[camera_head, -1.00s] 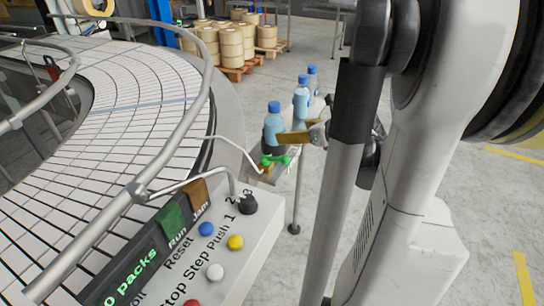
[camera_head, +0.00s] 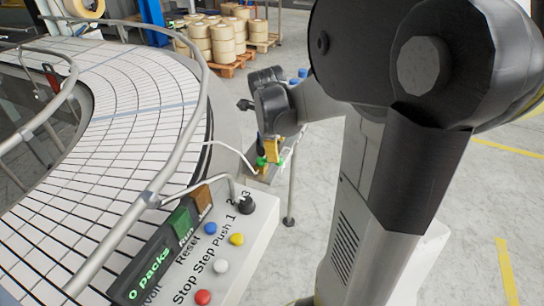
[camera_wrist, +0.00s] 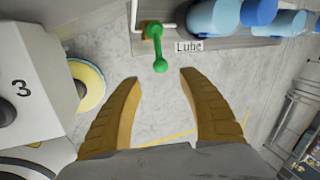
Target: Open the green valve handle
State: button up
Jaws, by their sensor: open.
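The green valve handle (camera_wrist: 156,48) shows in the wrist view at top centre, a short lever with a round knob at its lower end, beside a "Lube" label (camera_wrist: 188,46). In the head view the green valve handle (camera_head: 264,161) is small and partly hidden by my gripper. My gripper (camera_wrist: 157,78) is open and empty, its two tan fingers pointing toward the handle, with the knob just beyond and between the fingertips. In the head view my gripper (camera_head: 271,150) is right at the valve. Whether it touches the handle cannot be told.
Blue bottles (camera_wrist: 215,14) stand on the shelf beside the valve. A control panel (camera_head: 231,250) with coloured buttons and a curved conveyor (camera_head: 110,110) with a metal rail lie to the left. Bare floor is to the right.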

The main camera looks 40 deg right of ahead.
jog(key=b+x, duration=0.2)
jog(key=x, duration=0.7)
grip_shut()
